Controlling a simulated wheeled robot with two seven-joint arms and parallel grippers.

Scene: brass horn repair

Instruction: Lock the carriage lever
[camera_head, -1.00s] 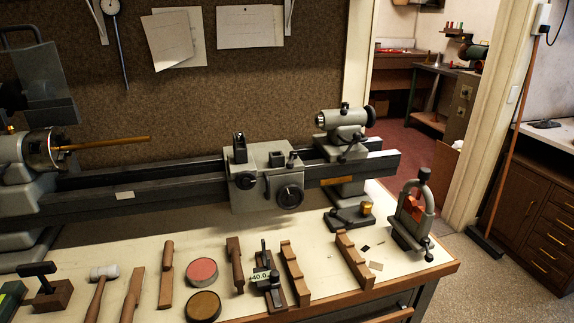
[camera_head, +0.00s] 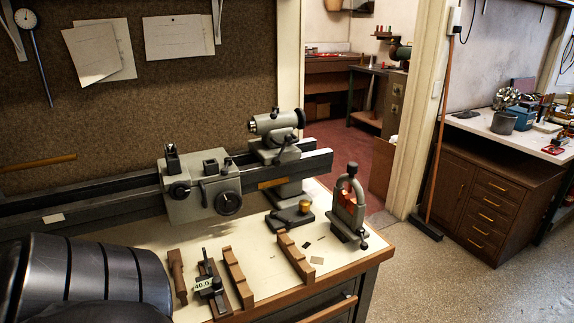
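The grey lathe carriage (camera_head: 187,208) sits on the dark lathe bed (camera_head: 100,197) at the left centre. It has a tool post (camera_head: 171,158) on top, a round black handwheel (camera_head: 229,204) and a smaller black knob (camera_head: 180,190) on its front. A small dark handle (camera_head: 226,163) stands at the top right of the carriage. I cannot tell for sure whether it is the carriage lever, or whether it is locked. A black ribbed part of my arm fills the lower left corner. Neither gripper shows.
The tailstock (camera_head: 276,130) stands right of the carriage. In front, the workbench (camera_head: 270,262) bears wooden blocks (camera_head: 295,255), a gauge marked 40.0 (camera_head: 204,284) and a clamp-like device (camera_head: 348,205). The floor (camera_head: 420,285) right of the bench is clear.

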